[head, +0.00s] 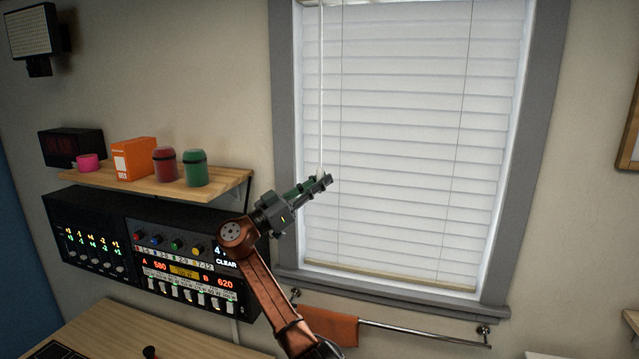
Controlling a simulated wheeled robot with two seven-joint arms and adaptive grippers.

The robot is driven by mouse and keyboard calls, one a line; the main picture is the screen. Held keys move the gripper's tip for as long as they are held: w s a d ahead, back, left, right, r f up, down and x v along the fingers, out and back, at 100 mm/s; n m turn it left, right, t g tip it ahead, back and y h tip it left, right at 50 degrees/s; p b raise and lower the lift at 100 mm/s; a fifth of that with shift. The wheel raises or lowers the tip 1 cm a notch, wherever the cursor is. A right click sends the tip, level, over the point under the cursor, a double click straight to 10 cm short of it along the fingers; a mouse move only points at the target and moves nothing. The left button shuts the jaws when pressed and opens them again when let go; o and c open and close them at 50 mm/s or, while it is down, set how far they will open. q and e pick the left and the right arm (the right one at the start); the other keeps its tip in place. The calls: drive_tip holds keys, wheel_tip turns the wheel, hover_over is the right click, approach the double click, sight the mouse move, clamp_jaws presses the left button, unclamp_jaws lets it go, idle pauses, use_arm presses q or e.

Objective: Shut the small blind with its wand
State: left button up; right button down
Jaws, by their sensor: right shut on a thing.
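The small blind (400,130) hangs in a grey-framed window in the head view. Its white slats look tilted flat, one lying over another, with no clear gaps between them. The thin white wand (322,85) hangs down from the top left of the blind. My right gripper (325,181) is at the wand's lower end, in front of the blind's left side. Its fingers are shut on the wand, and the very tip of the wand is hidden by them. My left gripper is not in view.
A wooden shelf (120,182) left of the window holds an orange box (134,160), a red jar (164,163) and a green jar (195,167). Control panels (185,262) sit below it. A rail (420,332) with an orange cloth (330,325) runs under the sill.

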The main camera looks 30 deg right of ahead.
drive_tip(key=shift+g, duration=0.4)
drive_tip(key=c, duration=1.9)
unclamp_jaws()
drive_tip(key=v, duration=1.2)
drive_tip(key=shift+a, duration=0.1)
